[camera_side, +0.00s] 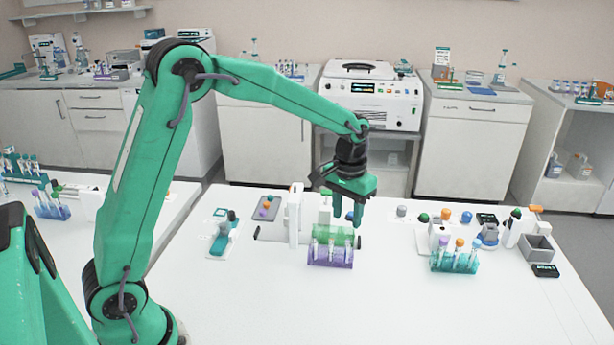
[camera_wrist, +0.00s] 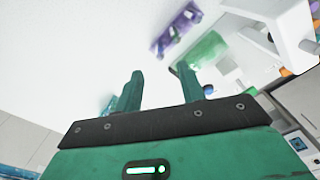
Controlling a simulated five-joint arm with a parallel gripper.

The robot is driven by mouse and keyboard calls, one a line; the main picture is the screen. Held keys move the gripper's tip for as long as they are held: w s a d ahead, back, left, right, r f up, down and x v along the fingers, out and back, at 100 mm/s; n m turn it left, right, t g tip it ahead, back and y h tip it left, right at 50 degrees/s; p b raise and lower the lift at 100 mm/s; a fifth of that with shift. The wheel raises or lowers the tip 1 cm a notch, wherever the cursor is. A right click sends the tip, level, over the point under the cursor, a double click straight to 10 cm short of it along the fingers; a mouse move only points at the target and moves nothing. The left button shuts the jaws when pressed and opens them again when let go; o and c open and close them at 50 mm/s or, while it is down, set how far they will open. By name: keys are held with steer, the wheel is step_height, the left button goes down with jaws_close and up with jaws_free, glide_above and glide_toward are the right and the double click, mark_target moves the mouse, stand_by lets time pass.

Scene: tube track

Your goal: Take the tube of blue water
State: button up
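In the wrist view, the purple rack (camera_wrist: 176,32) and green block (camera_wrist: 208,48) lie beyond the right fingertip. A teal rack (camera_side: 455,266) with several coloured-cap tubes stands to the right. I cannot tell which tube holds blue water.
A white upright stand (camera_side: 295,216) is close left of the green block. Small bottles and devices line the table's back right, with a grey open box (camera_side: 537,248) at the far right. The front of the white table (camera_side: 400,310) is clear.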

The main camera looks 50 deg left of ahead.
mark_target(348, 240)
steer(key=shift+w+f, duration=0.5)
steer(key=shift+f, duration=0.25)
steer(key=shift+f, duration=0.1)
steer(key=shift+f, duration=1.2)
steer(key=shift+f, duration=0.15)
steer(key=shift+f, duration=2.45)
steer(key=shift+c, duration=0.3)
steer(key=c, duration=0.8)
